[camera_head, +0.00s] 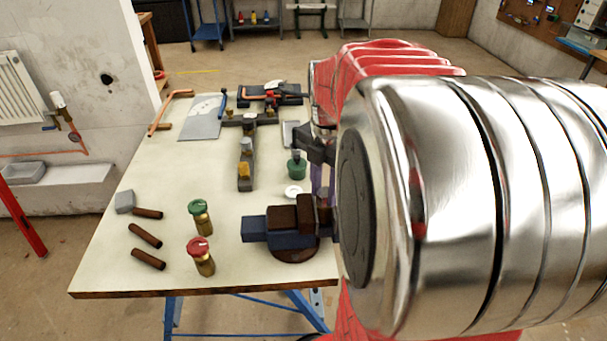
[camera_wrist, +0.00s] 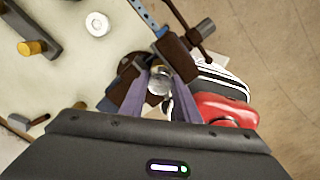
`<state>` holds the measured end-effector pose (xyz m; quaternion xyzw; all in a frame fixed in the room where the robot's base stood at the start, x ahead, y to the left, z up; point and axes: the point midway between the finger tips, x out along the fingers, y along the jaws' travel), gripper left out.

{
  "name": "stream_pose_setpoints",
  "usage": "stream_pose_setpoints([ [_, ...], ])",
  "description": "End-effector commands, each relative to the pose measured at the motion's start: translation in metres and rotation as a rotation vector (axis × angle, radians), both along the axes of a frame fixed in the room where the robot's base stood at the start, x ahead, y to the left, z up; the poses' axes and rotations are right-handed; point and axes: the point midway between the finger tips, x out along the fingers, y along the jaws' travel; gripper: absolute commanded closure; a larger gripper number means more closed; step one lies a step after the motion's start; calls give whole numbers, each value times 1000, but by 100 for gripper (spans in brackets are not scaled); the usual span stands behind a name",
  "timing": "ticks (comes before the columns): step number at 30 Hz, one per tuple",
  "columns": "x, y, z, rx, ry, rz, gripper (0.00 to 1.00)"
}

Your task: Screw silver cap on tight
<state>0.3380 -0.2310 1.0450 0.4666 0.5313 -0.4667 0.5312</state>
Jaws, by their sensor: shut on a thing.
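The silver cap (camera_wrist: 159,81) shows as a round shiny disc between my gripper's purple fingers in the wrist view. My gripper (camera_wrist: 158,86) is shut on it, pointing down at the vise. The vise (camera_head: 283,229) is blue with brown jaws, at the table's front right; its jaws also show around the cap in the wrist view (camera_wrist: 127,66). In the head view my gripper (camera_head: 320,180) is mostly hidden behind my arm, and the cap is hidden. What is below the cap, and how it is seated, I cannot tell.
A white ring (camera_head: 293,192) and a green-topped fitting (camera_head: 296,166) stand just behind the vise. A green-capped valve (camera_head: 201,216), a red-capped valve (camera_head: 201,255) and brown tubes (camera_head: 146,236) are on the left. A rack (camera_head: 246,165) stands mid-table. The table's left middle is clear.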

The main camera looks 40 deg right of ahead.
Motion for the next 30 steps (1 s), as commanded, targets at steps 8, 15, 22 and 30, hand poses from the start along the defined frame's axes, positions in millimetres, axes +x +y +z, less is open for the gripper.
stream_pose_setpoints([
  [8,0,0,0,0,0,-61,100],
  [15,0,0,0,0,0,-251,100],
  [22,0,0,0,0,0,-434,99],
  [30,0,0,0,0,0,-646,100],
])
